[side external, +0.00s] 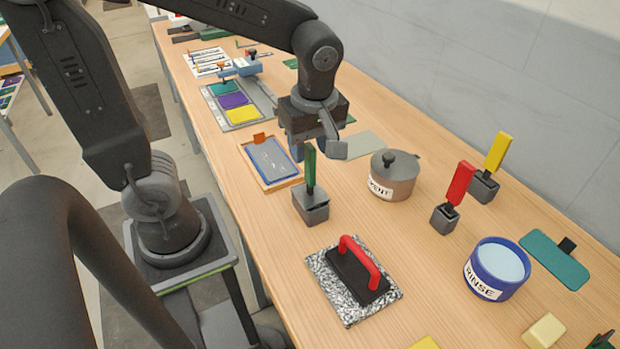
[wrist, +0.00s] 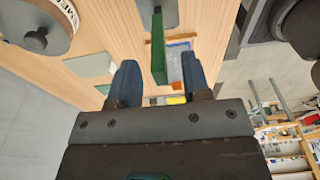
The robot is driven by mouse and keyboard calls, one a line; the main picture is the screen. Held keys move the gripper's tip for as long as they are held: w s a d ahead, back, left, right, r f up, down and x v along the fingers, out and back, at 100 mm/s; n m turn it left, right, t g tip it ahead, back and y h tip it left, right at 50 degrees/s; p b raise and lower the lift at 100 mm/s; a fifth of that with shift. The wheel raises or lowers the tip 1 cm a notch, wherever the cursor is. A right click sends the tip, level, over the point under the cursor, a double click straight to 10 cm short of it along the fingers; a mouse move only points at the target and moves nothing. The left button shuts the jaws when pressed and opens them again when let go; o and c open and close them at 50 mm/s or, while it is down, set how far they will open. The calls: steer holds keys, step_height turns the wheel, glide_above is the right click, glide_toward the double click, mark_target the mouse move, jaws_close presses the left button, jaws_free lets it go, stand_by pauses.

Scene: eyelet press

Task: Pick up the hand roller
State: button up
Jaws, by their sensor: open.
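No roller drum shows plainly, so I cannot tell for certain which tool is the hand roller. A green upright handle (side external: 310,168) stands in a grey block holder (side external: 311,206); its lower end is hidden in the block. Similar red (side external: 460,184) and yellow (side external: 497,152) handles stand in blocks further right. My gripper (side external: 318,150) is open and empty, close to the top of the green handle. In the wrist view the green handle (wrist: 158,50) appears between the spread blue fingers of my gripper (wrist: 160,78), with no contact visible.
A lidded pot (side external: 395,188) stands right of the green handle. A black tool with a red grip (side external: 360,264) lies on a speckled mat (side external: 338,303). A framed blue screen (side external: 270,160) lies to the left, and a blue rinse tub (side external: 482,288) stands at right.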

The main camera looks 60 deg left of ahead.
mark_target(310, 178)
steer(key=shift+a+f, duration=0.15)
steer(key=shift+f, duration=1.2)
steer(key=shift+c, duration=0.4)
jaws_close()
